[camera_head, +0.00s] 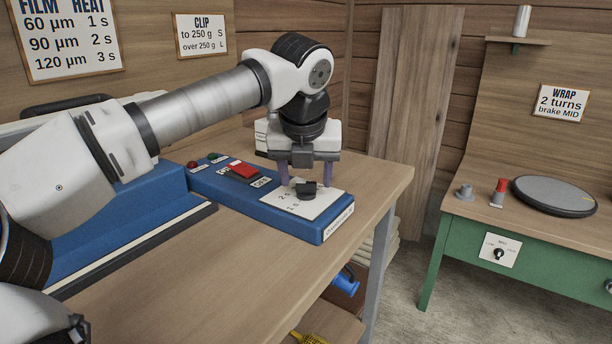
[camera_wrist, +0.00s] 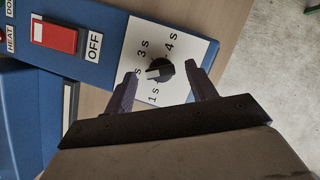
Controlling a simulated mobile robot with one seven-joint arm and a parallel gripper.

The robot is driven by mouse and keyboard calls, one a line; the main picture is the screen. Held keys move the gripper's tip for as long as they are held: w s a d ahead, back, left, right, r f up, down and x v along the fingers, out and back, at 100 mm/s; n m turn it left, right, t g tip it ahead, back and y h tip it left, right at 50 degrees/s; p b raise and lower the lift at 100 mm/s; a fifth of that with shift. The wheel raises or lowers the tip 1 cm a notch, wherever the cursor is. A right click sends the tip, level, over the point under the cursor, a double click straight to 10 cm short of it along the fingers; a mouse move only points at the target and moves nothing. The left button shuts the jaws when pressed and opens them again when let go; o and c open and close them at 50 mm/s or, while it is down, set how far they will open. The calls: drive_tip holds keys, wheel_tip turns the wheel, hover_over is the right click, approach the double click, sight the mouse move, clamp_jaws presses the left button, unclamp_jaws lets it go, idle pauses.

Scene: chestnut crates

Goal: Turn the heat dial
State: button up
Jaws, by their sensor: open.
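The heat dial (camera_head: 306,188) is a black knob on a white plate (camera_head: 318,206) at the near right end of the blue sealer box (camera_head: 262,205). In the wrist view the dial (camera_wrist: 160,70) has a white mark pointing left, towards a label partly hidden by the left finger. That label lies between "1 s" and "3 s"; "4 s" is at the upper right. My gripper (camera_head: 305,182) is above the plate, pointing down and open. In the wrist view its fingertips (camera_wrist: 162,73) stand on either side of the dial, with visible gaps.
A red switch (camera_head: 243,171) marked OFF and two small lamps are on the same box. A wall chart (camera_head: 68,40) lists film and heat: 60 µm 1 s, 90 µm 2 s, 120 µm 3 s. A green bench (camera_head: 530,235) with another dial stands at right.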

drive_tip(key=p+v, duration=0.2)
drive_tip(key=v, duration=1.1)
